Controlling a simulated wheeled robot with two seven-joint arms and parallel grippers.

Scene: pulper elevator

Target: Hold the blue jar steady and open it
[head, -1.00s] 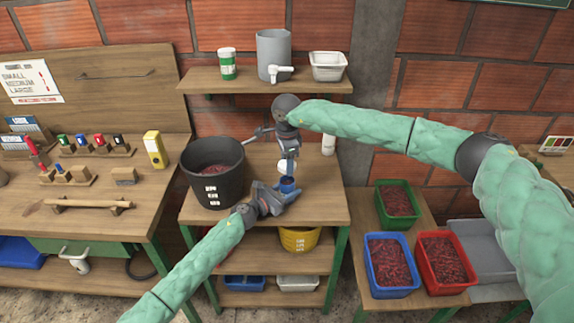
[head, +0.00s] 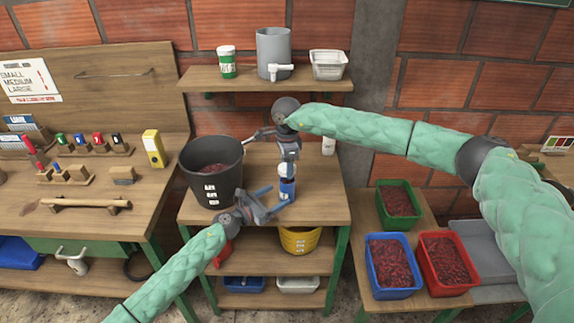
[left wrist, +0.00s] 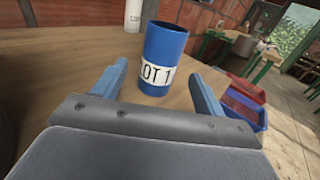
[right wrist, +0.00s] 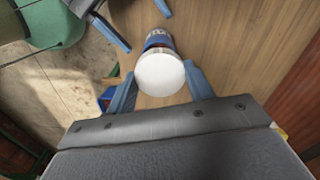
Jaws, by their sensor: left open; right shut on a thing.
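The blue jar (head: 287,188) with a white label stands upright on the middle table. In the left wrist view the jar (left wrist: 166,45) shows a bare, lidless rim. My left gripper (head: 274,199) is open and lower left of the jar, its fingers short of it and not touching. My right gripper (head: 289,165) is above the jar, shut on the white lid (right wrist: 160,73). In the right wrist view the lid is apart from the jar and covers part of its opening; a reddish strip shows inside the rim.
A black bucket (head: 212,178) stands left of the jar, and a white bottle (head: 328,146) behind it on the right. A shelf (head: 300,86) hangs above. Green, blue and red crates (head: 391,288) stand on the lower table at right. The table right of the jar is clear.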

